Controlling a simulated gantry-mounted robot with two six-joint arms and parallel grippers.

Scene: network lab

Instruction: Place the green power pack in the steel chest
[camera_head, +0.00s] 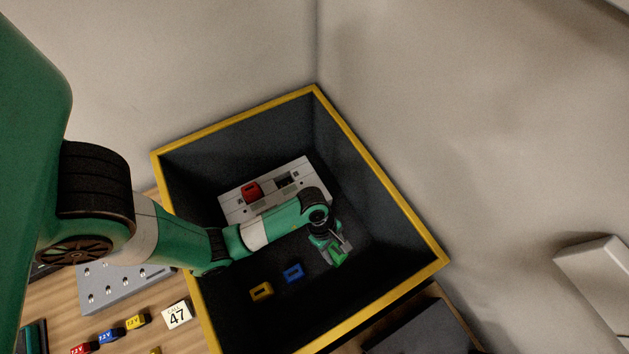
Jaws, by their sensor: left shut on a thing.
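The steel chest (385,185) is a deep dark box with a yellow rim in the middle of the head view. My left arm reaches over its left rim and down inside. My left gripper (337,247) is shut on the green power pack (338,258) in the right part of the chest's interior. The fingers partly cover the pack, and I cannot tell whether it touches the chest floor. My right gripper is not in view.
Inside the chest lie a pale grey unit (236,207) with a red pack (251,191) on it, a blue pack (293,273) and a yellow pack (261,291).

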